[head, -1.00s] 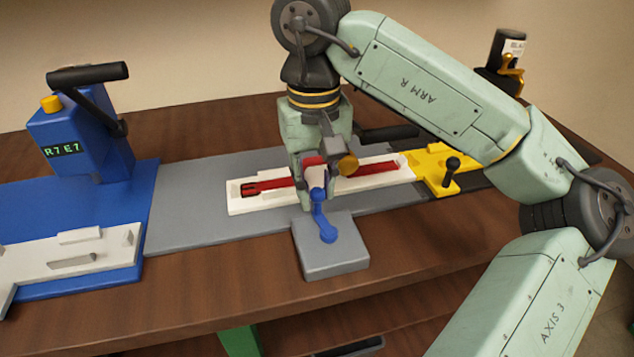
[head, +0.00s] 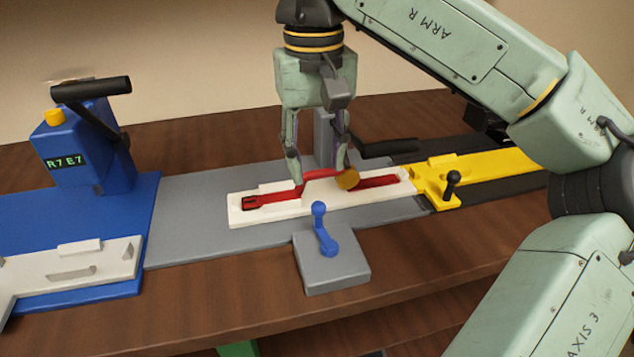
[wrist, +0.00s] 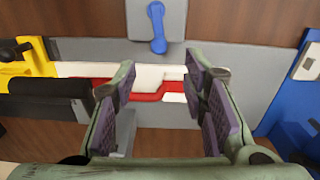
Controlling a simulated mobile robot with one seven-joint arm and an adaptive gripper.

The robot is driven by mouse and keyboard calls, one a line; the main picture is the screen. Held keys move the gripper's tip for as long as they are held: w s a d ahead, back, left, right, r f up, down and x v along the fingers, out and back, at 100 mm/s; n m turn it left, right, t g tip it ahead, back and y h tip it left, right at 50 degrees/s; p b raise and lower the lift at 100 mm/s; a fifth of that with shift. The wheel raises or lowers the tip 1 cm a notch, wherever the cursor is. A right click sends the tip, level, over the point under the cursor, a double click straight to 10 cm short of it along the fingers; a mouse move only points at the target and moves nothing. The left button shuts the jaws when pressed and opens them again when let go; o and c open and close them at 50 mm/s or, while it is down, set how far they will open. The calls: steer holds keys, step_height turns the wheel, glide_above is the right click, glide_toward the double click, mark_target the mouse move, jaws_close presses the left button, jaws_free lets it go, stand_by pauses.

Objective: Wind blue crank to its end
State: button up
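The blue crank (head: 323,228) stands on a grey block (head: 335,268) at the front of the grey plate, its knob pointing up toward the back in the head view. It also shows in the wrist view (wrist: 157,27), at the top, beyond the fingertips. My gripper (head: 319,172) is open and hangs behind the crank, above the white tray with the red part. In the wrist view its two fingers (wrist: 192,85) stand wide apart with no crank between them. Whether the fingers touch the red part (head: 322,174) cannot be told.
The white tray (head: 238,215) lies on the grey plate (head: 190,215). A yellow slide with a black knob (head: 452,178) is right, a blue machine (head: 90,150) left.

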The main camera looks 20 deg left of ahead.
steer(key=shift+r, duration=2)
